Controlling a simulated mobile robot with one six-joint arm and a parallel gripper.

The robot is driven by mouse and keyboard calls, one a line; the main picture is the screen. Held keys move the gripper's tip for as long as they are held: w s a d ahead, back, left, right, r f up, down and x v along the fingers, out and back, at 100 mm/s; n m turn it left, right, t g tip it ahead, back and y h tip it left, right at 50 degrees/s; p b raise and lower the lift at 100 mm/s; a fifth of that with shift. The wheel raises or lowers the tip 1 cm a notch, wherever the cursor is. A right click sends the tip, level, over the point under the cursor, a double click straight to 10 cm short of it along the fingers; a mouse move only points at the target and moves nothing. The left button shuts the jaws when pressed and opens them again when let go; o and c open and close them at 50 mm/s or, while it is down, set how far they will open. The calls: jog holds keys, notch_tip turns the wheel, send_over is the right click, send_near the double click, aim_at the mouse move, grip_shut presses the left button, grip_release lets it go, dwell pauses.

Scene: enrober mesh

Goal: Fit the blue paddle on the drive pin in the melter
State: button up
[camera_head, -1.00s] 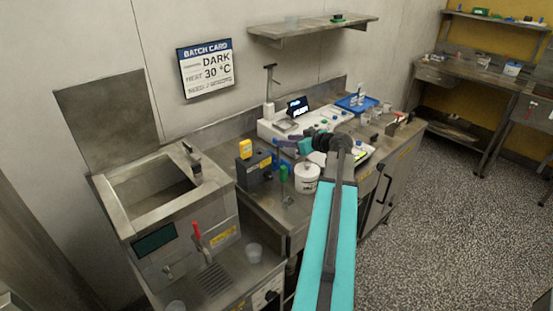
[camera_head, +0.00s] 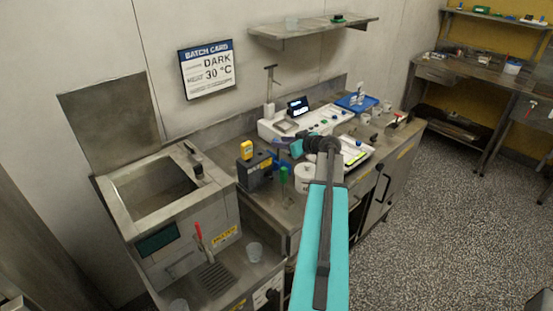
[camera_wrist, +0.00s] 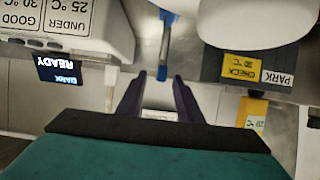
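The melter (camera_head: 155,215) stands at the left in the head view, with its basin open and its lid raised behind. A dark post sits on its right rim; I cannot tell whether this is the drive pin. The blue paddle (camera_wrist: 162,73) appears in the wrist view as a thin shaft with blue ends, ahead of and between my fingertips. My gripper (camera_wrist: 159,78) is open, its two dark fingers apart with nothing clearly held. In the head view my gripper (camera_head: 294,149) is over the counter beside the dark PARK block (camera_head: 257,178), and the paddle is mostly hidden there.
A yellow thermometer (camera_head: 246,150) stands at the PARK block. A white pot (camera_head: 304,176) and a green-handled tool (camera_head: 284,174) are close by. A white machine with a lit display (camera_head: 298,106) stands behind. A red tap lever (camera_head: 198,231) projects from the melter's front.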

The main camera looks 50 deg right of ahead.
jog(key=shift+p+x, duration=0.45)
jog(key=shift+x, duration=0.8)
grip_shut()
